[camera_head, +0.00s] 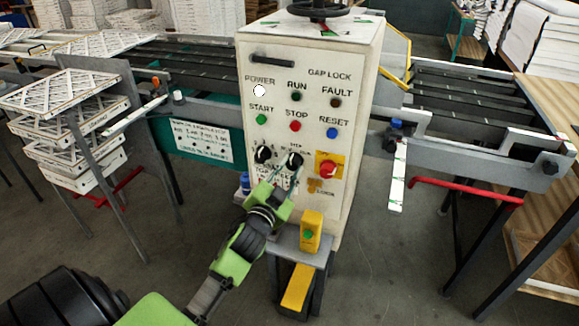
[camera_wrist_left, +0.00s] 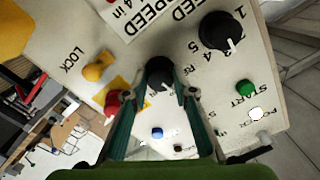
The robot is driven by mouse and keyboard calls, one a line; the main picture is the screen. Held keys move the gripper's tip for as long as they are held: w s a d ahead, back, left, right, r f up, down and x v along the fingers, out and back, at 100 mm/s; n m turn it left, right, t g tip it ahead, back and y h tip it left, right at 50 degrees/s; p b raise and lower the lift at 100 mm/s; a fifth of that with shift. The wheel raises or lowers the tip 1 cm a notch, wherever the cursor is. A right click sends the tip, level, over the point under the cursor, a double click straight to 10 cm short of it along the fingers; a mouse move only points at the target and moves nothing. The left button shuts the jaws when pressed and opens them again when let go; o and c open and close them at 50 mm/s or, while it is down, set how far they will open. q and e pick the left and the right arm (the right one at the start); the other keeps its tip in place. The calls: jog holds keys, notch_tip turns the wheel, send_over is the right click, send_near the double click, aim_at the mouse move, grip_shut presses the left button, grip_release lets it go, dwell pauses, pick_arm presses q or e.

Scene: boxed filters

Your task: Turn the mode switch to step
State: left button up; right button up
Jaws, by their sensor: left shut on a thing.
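The mode switch is a black rotary knob (camera_head: 295,160) on the white control panel (camera_head: 300,110), right of the speed knob (camera_head: 263,154). My left gripper (camera_head: 289,179) reaches up to it from below. In the left wrist view, the knob (camera_wrist_left: 160,70) sits between the two fingertips (camera_wrist_left: 165,90), and the gripper is shut on it. A white pointer mark shows on the knob's edge there. Fingers and blurred lettering hide the position labels, so I cannot tell exactly which one it points to. My right gripper is not in view.
A red knob on a yellow plate (camera_head: 327,168) is close on the right. The green (camera_head: 261,119), red (camera_head: 295,126) and blue (camera_head: 331,132) buttons are above. A yellow box with a green button (camera_head: 310,231) stands below, near my left arm.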

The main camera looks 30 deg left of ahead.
pick_arm(q)
jog(key=shift+m, duration=0.9)
jog(key=o, duration=1.1)
jog(key=v, duration=1.2)
jog(key=shift+r, duration=0.1)
